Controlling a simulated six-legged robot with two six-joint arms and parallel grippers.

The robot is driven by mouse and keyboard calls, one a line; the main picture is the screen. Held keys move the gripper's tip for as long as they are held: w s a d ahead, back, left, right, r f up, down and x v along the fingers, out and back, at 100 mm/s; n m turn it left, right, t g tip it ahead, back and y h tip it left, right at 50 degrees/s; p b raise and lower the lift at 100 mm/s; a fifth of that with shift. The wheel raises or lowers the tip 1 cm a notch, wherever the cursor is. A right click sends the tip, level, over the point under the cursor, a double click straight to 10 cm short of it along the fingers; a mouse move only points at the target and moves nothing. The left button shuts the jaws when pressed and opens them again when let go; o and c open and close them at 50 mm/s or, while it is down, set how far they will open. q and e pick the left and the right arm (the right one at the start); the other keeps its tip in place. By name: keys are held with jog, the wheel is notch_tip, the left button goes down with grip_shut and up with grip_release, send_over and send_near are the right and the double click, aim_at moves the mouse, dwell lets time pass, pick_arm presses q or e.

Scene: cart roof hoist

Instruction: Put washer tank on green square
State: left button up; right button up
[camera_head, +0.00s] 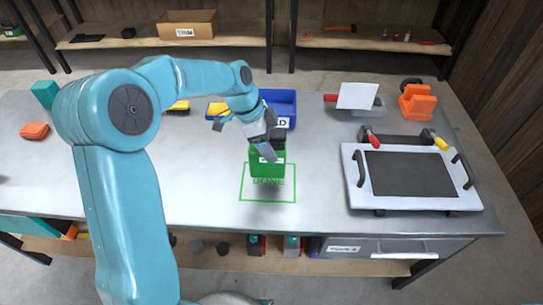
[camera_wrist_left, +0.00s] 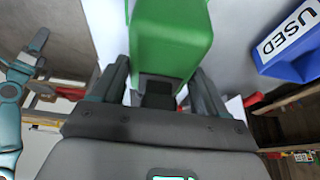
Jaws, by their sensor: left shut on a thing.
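The washer tank (camera_head: 267,163) is a green box with a pale label and a dark top. My left gripper (camera_head: 268,142) is shut on its dark top, which shows between the fingers in the left wrist view. The tank's green body (camera_wrist_left: 172,38) fills the upper middle there. The green square (camera_head: 268,197) is an outline with lettering on the grey table. The tank is upright over the square's far part and hides some of it. A shadow lies below the tank, which looks slightly above the table. My right gripper is not in view.
A blue bin (camera_head: 283,104) stands just behind the tank; its USED label shows in the wrist view (camera_wrist_left: 291,32). A white framed panel (camera_head: 458,200) lies to the right, with an orange clamp-like thing (camera_head: 417,103) behind it. The table around the square's front is clear.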

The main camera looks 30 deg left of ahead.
pick_arm(q)
notch_tip(320, 180, down, 4)
jog(key=shift+f, duration=0.25)
jog(key=shift+w+f, duration=0.1)
jog(key=shift+f, duration=0.4)
jog(key=shift+r, duration=0.1)
jog(key=o, duration=1.7)
jog(key=shift+f, duration=0.2)
jog(key=shift+r, duration=0.1)
